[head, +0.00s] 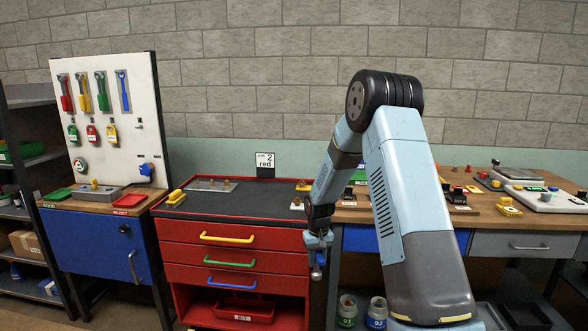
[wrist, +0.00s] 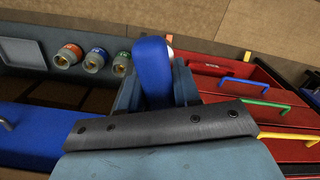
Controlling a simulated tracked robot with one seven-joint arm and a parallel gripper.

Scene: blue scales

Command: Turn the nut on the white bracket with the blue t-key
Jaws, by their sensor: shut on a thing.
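My gripper (head: 318,243) hangs in front of the red cabinet's right edge, below its top. In the wrist view my gripper (wrist: 156,88) is shut on a smooth, rounded blue piece, which I take to be the blue t-key (wrist: 152,62); it sits between the two jaws. The lower part of the key is hidden by the gripper.
The red cabinet (head: 235,232) has coloured drawer handles and a dark top with a grey pegged plate (head: 208,186). A wooden bench (head: 470,216) at right carries many small items. A white tool panel (head: 110,125) stands at left. Jars (head: 347,310) stand low near my arm.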

